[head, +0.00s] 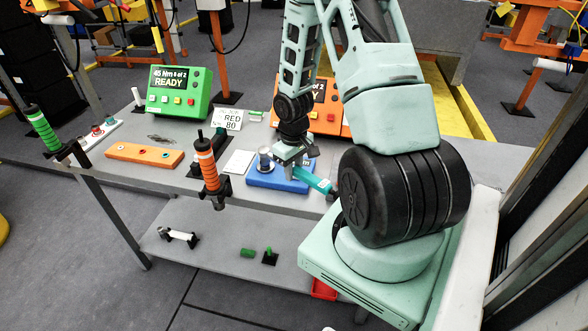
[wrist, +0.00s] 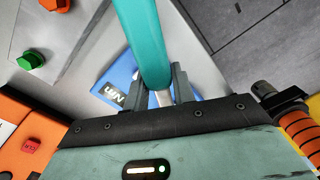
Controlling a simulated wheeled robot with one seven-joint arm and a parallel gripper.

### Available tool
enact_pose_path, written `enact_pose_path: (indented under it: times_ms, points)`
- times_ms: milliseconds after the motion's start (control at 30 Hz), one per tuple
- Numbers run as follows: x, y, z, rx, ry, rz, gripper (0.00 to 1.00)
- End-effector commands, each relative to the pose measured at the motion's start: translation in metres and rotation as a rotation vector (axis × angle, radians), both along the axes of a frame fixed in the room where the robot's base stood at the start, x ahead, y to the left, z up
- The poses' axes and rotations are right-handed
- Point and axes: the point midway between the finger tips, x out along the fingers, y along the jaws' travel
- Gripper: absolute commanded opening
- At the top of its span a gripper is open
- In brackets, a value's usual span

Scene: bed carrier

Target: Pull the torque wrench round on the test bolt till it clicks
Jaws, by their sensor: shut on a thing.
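The torque wrench has a teal handle (head: 316,181) that points toward the lower right in the head view, over the front of the bench. My gripper (head: 294,160) is shut on the wrench near the blue block. In the wrist view, the teal handle (wrist: 143,42) runs up between the fingers of my gripper (wrist: 163,88), and a bit of metal shaft shows there. The blue block (head: 268,178) sits on the bench with a silver cylindrical fitting (head: 265,160) on it. The wrench head and the test bolt are hidden or cannot be made out.
An orange box (head: 328,108) stands partly behind my arm. A card (head: 229,119) reads RED 80. Orange-handled (head: 206,162) and green-handled (head: 42,130) tools are at the bench's front edge. A lower shelf (head: 215,250) holds small parts.

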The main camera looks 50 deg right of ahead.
Motion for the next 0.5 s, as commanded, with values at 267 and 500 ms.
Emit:
enact_pose_path:
  times_ms: [267,500]
  points:
    - [-0.0009,-0.0066,0.0015,0.001,0.001,0.054,0.0]
    - [-0.0005,-0.0092,0.0025,0.0,0.0,0.08,0.0]
